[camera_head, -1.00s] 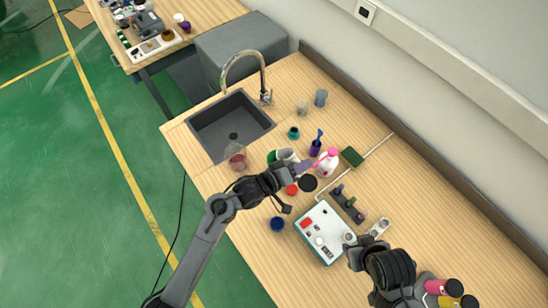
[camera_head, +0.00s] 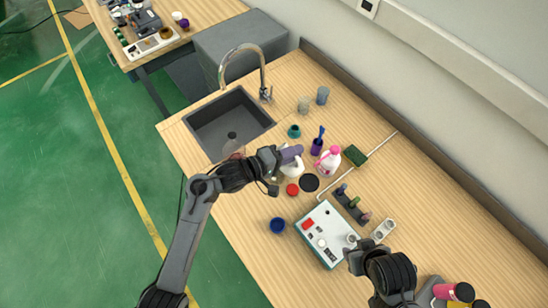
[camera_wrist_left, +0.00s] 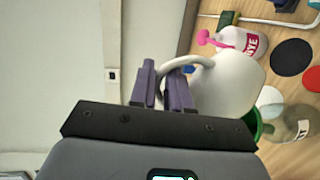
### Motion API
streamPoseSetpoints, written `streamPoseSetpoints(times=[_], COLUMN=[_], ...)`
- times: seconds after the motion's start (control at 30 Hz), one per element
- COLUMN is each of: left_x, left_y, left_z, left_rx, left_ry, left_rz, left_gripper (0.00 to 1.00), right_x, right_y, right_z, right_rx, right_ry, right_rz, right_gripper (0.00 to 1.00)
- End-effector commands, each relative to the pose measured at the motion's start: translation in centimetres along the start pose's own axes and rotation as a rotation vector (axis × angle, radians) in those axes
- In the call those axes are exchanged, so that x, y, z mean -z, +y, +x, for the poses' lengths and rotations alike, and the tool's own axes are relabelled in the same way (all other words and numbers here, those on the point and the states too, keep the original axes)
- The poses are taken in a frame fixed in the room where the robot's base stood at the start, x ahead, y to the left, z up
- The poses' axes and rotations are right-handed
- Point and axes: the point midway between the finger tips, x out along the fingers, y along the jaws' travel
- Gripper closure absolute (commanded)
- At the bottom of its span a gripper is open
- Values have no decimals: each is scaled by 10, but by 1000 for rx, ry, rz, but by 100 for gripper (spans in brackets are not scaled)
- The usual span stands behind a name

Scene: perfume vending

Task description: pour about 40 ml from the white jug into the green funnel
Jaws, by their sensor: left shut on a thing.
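The white jug (camera_wrist_left: 228,85) is held by its handle between the dark fingers of my left gripper (camera_wrist_left: 163,88), which is shut on it. In the head view, the jug (camera_head: 293,170) shows partly below my left gripper (camera_head: 290,154). The green funnel (camera_wrist_left: 257,124) shows only as a green edge beside the jug in the left wrist view; the jug hides most of it. In the head view it is hidden. Whether liquid leaves the jug cannot be seen. My right gripper (camera_head: 353,244) is beside the white device, its jaws unclear.
A clear labelled bottle (camera_wrist_left: 292,124) stands close to the funnel. A pink-capped white bottle (camera_head: 328,161), a purple holder (camera_head: 317,146), a black disc (camera_head: 310,183) and a red disc (camera_head: 292,189) are nearby. The white device (camera_head: 325,235) stands nearer; the sink (camera_head: 215,122) lies left.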

Motion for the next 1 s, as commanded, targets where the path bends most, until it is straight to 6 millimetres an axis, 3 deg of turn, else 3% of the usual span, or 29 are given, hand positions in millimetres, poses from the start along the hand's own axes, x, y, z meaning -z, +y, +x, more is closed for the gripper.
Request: streamPoseSetpoints(times=[1.0], left_x=[9], left_y=[3], left_z=[-4], left_rx=[-46], left_ry=[-25], left_rz=[-142], left_gripper=[100], right_x=[-5], right_y=[-2], right_z=[18], right_rx=[5], right_ry=[1], right_rz=[7], right_gripper=[57])
